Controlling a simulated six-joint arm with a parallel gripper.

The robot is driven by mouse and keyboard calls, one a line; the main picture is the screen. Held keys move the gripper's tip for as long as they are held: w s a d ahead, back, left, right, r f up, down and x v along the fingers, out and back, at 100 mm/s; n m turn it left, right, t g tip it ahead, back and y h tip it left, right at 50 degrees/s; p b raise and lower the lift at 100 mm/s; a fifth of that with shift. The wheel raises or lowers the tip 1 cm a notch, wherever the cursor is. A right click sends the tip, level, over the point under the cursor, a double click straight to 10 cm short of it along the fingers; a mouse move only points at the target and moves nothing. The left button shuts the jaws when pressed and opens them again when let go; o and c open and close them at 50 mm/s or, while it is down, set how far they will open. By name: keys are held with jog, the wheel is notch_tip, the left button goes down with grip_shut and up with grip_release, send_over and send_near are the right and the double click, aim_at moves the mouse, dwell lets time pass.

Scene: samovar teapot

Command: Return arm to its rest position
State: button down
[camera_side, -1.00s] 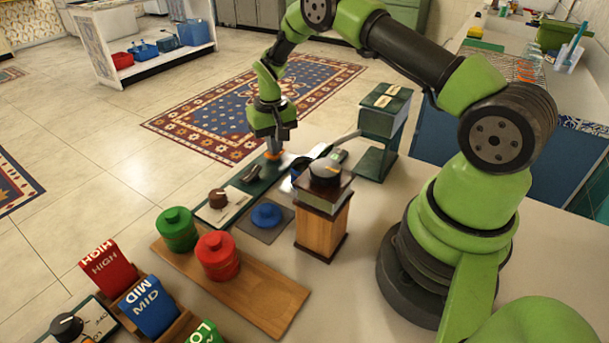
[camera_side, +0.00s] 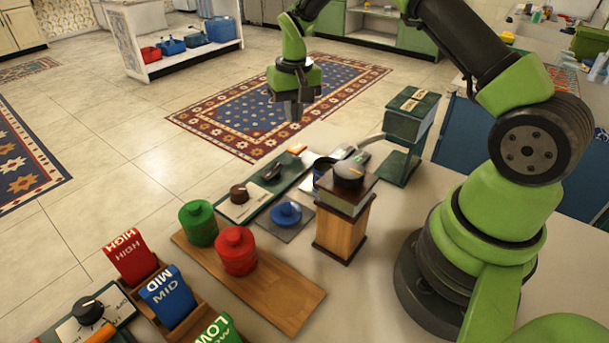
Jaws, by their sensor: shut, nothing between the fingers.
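My gripper (camera_side: 294,110) hangs in the air above the far edge of the counter, seen against the patterned rug beyond. It points downward, its fingers are shut, and it holds nothing. It is clear of the things on the counter. My green and black arm reaches from its base at the right up over the scene, and its upper part runs out of the top of the picture.
A wooden box with a black knob (camera_side: 347,222), a green stand (camera_side: 404,133), a blue button (camera_side: 286,214), and a green panel with a knob (camera_side: 258,190) stand below my gripper. Green (camera_side: 198,224) and red canisters (camera_side: 236,251) sit on a wooden board (camera_side: 283,297). HIGH, MID and LOW cards (camera_side: 168,298) stand front left.

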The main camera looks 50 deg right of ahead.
jog(key=s+a+r+t, duration=0.2)
jog(key=s+a+r, duration=0.2)
jog(key=r, duration=0.4)
jog(key=s+a+r+t, duration=0.1)
jog(key=s+a+r, duration=0.25)
jog(key=r, duration=0.55)
jog(key=s+a+r+n+t+y, duration=0.1)
jog(key=s+a+t, duration=0.1)
jog(key=s, duration=0.6)
jog(key=s+a+r+n+t+y, duration=0.1)
jog(key=s+a+r, duration=0.1)
jog(key=s, duration=0.7)
jog(key=shift+a+r+t, duration=0.15)
jog(key=shift+a+t, duration=0.25)
jog(key=shift+a, duration=0.3)
